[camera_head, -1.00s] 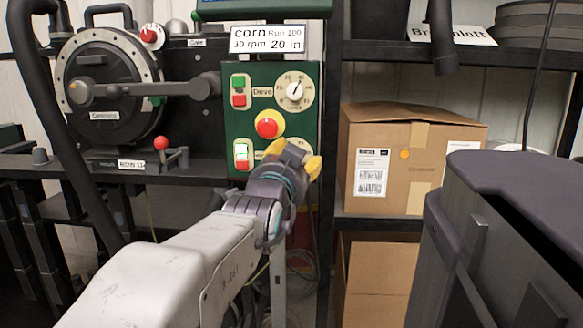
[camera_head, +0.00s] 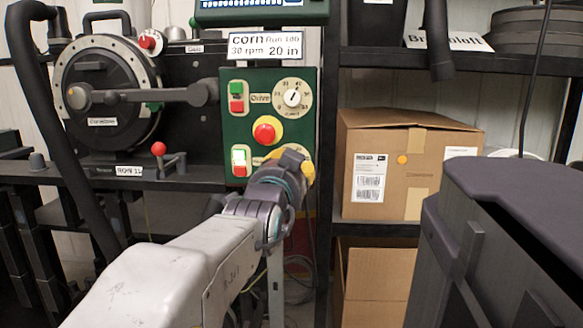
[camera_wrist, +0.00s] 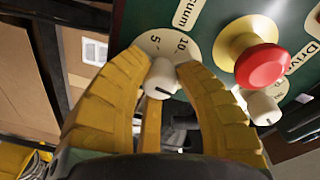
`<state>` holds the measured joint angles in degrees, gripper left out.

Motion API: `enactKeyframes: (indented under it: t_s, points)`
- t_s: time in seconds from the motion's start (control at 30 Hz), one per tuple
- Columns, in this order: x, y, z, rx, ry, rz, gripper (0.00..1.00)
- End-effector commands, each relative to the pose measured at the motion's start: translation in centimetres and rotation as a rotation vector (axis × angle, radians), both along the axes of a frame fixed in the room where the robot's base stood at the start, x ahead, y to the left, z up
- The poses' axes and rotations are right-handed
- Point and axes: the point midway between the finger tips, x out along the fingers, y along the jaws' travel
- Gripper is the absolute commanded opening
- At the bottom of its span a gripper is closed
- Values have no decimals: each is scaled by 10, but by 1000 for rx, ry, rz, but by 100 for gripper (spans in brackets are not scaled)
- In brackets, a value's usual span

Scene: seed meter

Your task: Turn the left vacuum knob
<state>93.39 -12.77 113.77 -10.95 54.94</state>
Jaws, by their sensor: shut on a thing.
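The vacuum knob (camera_wrist: 162,80) is a small white knob with a dark line, on a pale dial marked 5 and 10 beside the word Vacuum. It sits on a green control panel (camera_head: 234,128). My gripper (camera_head: 291,164) is at the panel's lower right and mostly hides this dial in the head view. In the wrist view its yellow fingers (camera_wrist: 161,66) are closed in on both sides of the knob, shut on it. The finger contact at the knob's base is partly hidden.
A red stop button (camera_head: 267,130) on a yellow base sits just above my gripper, close to the fingers. The drive dial (camera_head: 292,96) and green and red switches share the panel. A cardboard box (camera_head: 430,165) stands on a shelf to the right.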

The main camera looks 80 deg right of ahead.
Motion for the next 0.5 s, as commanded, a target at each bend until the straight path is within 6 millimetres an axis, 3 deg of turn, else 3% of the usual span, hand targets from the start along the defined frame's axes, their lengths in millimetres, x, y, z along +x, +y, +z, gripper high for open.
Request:
enactKeyframes:
  t_s: [0.17, 0.33, 0.5]
  points:
    - [0, 0, 1, -1, 0, 0, 0]
    - [0, 0, 0, -4, 24, 0, 0]
    - [0, 0, 0, -14, 173, -1, 0]
